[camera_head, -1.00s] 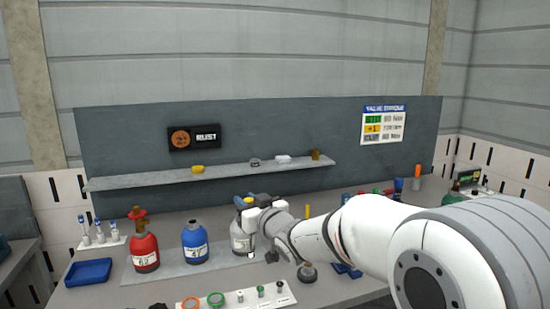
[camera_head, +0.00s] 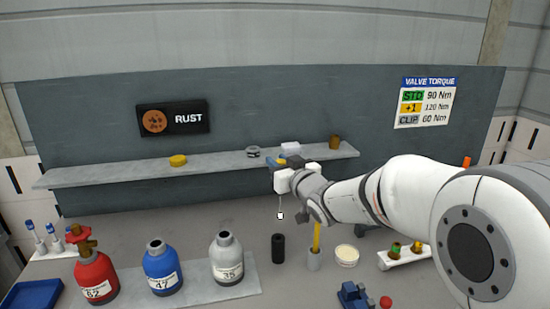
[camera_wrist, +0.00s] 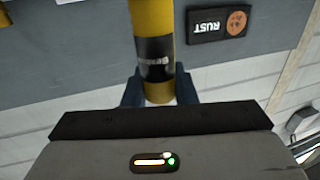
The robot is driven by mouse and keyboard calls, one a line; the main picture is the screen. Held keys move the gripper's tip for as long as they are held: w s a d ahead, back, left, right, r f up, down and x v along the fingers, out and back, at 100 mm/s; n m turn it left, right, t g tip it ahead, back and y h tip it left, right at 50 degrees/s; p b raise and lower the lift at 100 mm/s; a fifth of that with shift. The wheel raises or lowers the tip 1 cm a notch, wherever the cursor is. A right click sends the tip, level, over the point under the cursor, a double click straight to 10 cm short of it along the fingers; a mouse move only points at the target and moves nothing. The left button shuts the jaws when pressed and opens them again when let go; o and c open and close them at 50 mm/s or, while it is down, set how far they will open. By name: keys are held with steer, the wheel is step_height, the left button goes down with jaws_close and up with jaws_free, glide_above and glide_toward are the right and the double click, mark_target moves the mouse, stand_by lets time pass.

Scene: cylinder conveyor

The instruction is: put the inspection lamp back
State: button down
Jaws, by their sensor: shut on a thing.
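My gripper (camera_head: 281,163) is raised over the bench, in front of the shelf's right part. In the wrist view its dark fingers (camera_wrist: 158,98) are shut on a yellow cylinder with a black band, which looks like the inspection lamp (camera_wrist: 152,18). In the head view the lamp is mostly hidden by the gripper. A thin stem with a small white end (camera_head: 280,215) hangs below the gripper; I cannot tell whether it belongs to the lamp. A black upright cylinder (camera_head: 278,249) stands on the bench below.
Red (camera_head: 95,278), blue (camera_head: 161,268) and grey (camera_head: 226,259) bottles stand at left. A grey cup (camera_head: 314,262) with a yellow stick and a round pale dish (camera_head: 346,256) are right of the black cylinder. The shelf (camera_head: 110,174) holds several small items.

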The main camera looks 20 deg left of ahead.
steer(key=f+b, duration=0.1)
steer(key=f, duration=0.1)
steer(key=f+b, duration=0.2)
steer(key=f, duration=0.1)
steer(key=shift+s+a+f+b, duration=0.25)
steer(key=shift+s+f+b, duration=0.05)
steer(key=shift+b, duration=0.05)
steer(key=shift+f+b, duration=0.3)
steer(key=shift+b, duration=0.05)
steer(key=shift+s+d, duration=0.15)
stand_by(0.3)
steer(key=shift+f+b, duration=0.15)
steer(key=shift+b, duration=0.3)
steer(key=shift+f+b, duration=0.3)
steer(key=shift+f, duration=0.05)
step_height(320, 180, down, 8)
steer(key=b, duration=0.8)
stand_by(2.0)
steer(key=c, duration=1.1)
jaws_free()
